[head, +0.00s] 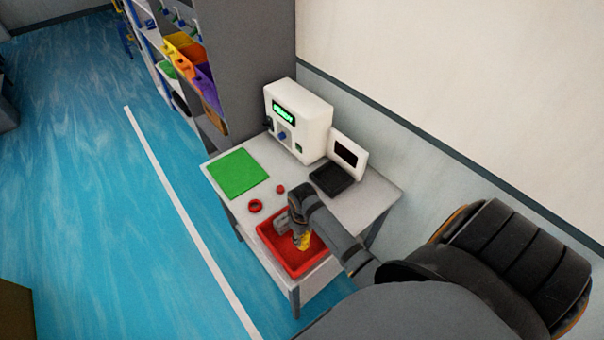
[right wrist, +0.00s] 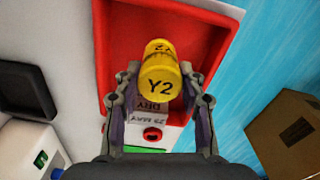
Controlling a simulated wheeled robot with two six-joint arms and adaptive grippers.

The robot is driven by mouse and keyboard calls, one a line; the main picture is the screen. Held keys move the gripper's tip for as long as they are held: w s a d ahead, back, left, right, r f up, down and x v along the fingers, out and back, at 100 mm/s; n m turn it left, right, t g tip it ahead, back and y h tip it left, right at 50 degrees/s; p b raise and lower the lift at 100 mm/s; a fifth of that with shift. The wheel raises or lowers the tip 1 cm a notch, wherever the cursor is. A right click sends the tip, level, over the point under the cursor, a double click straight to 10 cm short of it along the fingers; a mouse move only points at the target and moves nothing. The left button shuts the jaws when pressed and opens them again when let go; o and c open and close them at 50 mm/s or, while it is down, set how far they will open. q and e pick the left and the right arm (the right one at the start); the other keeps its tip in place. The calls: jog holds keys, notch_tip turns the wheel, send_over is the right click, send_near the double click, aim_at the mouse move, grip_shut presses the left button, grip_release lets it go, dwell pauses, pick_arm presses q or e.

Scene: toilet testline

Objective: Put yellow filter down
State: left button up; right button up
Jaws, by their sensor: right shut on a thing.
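The yellow filter (right wrist: 158,75), a cylinder marked Y2, is between the fingers of my right gripper (right wrist: 155,82) in the right wrist view. My right gripper is shut on it. In the head view the filter (head: 303,241) shows as a small yellow patch below my right gripper (head: 299,232), over the red tray (head: 305,271). The red tray also fills the space behind the filter in the right wrist view (right wrist: 200,30). I cannot tell whether the filter touches the tray's floor. My left gripper is not in view.
A green mat (head: 238,173) and two small red round parts (head: 255,206) lie on the white table (head: 350,212). A white machine (head: 298,118) and a laptop-like device (head: 335,177) stand at the back. A cardboard box (right wrist: 290,120) is at right.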

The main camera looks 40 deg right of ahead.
jog(key=shift+w+f, duration=0.2)
notch_tip(320, 180, down, 2)
jog(key=shift+f+p, duration=0.2)
jog(key=shift+p, duration=0.5)
jog(key=shift+f, duration=0.3)
jog(key=shift+f, duration=0.1)
jog(key=o, duration=1.3)
notch_tip(320, 180, up, 12)
jog(key=b, duration=0.2)
jog(key=shift+b, duration=0.35)
